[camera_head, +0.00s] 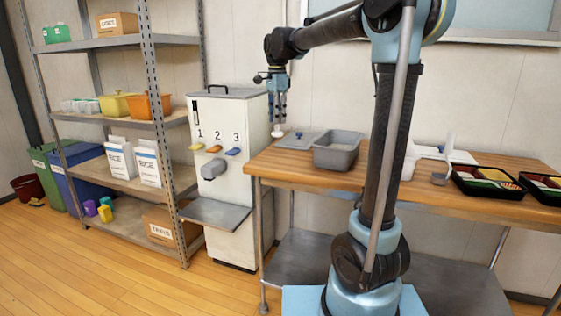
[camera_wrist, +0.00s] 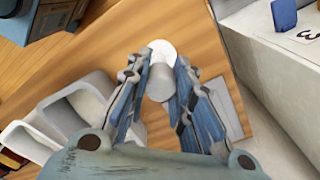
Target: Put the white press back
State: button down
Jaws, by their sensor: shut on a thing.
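My gripper (camera_head: 277,108) hangs at the left end of the wooden table, beside the dispenser. It is shut on the white press (camera_head: 278,131), which points down below the fingers. In the wrist view the press (camera_wrist: 161,80) shows as a pale cylinder with a round white disc, between the two fingers of my gripper (camera_wrist: 162,98). The press is above the table top near its left end; whether it touches anything is hard to tell.
A white dispenser (camera_head: 230,110) numbered 1 to 3 stands left of the table (camera_head: 262,166). A flat grey plate (camera_head: 298,141) and a grey bin (camera_head: 321,159) are close to the gripper. Black bento trays (camera_head: 470,192) lie at the right. A shelf (camera_head: 160,122) stands at the far left.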

jog(key=shift+w+d, duration=0.1)
jog(key=shift+d, duration=0.15)
jog(key=shift+f, duration=0.15)
notch_tip(320, 180, down, 10)
jog(key=shift+r, duration=0.15)
dwell(0.4)
jog(key=c, duration=1.4)
grip_release()
notch_tip(320, 180, up, 12)
